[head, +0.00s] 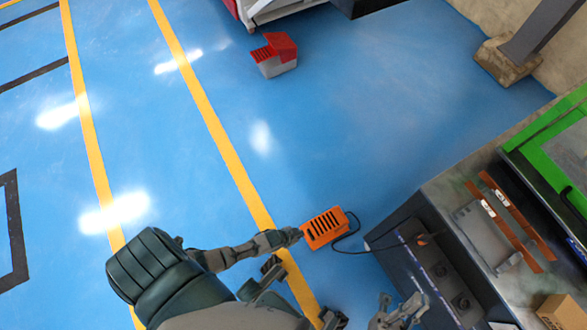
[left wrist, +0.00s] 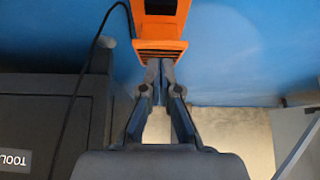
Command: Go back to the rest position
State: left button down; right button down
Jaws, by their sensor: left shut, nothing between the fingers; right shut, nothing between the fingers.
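My left gripper (head: 293,236) reaches out over the blue floor and is shut and empty. Its tips are right beside an orange slotted box (head: 325,228) with a black cable; I cannot tell whether they touch it. In the left wrist view the closed fingertips (left wrist: 160,66) appear just below the edge of the orange box (left wrist: 160,28). My right gripper (head: 408,305) is low in the head view, in front of the dark cabinet, and is shut with nothing held. Much of the right arm is outside the picture.
A dark cabinet (head: 405,235) with a worktop stands at right, bearing copper-coloured bars (head: 515,220) and a cardboard box (head: 562,312). A green-framed machine (head: 565,150) is behind. A red and grey box (head: 275,57) sits on the floor farther off. The blue floor at left is clear.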

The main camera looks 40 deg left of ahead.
jog(key=shift+w+a+f+g, duration=0.15)
jog(key=shift+w+f+g, duration=0.1)
jog(key=shift+w+g, duration=0.25)
